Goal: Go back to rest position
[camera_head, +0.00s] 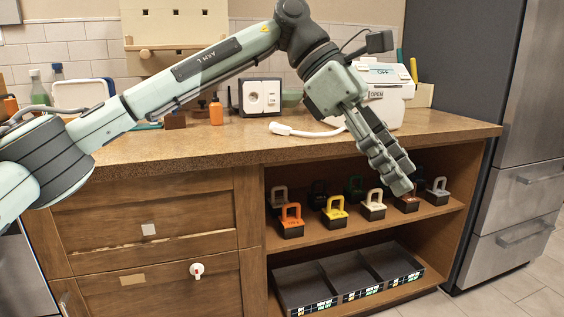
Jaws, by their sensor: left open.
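My left arm comes in from the left and bends above the counter (200,148). My left gripper (398,185) points down and to the right, its fingers in front of the counter edge and the open upper shelf. It appears in side view, open, with nothing seen in it. It overlaps some padlock-like blocks on the shelf in the picture; I cannot tell whether it touches anything. My right gripper is not in view.
Orange (291,221), yellow (334,213) and white (373,205) blocks with handles stand on the upper shelf among several others. A black divided tray (323,278) lies below. A white lidded container (385,100) stands on the counter. A fridge (520,170) is at right.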

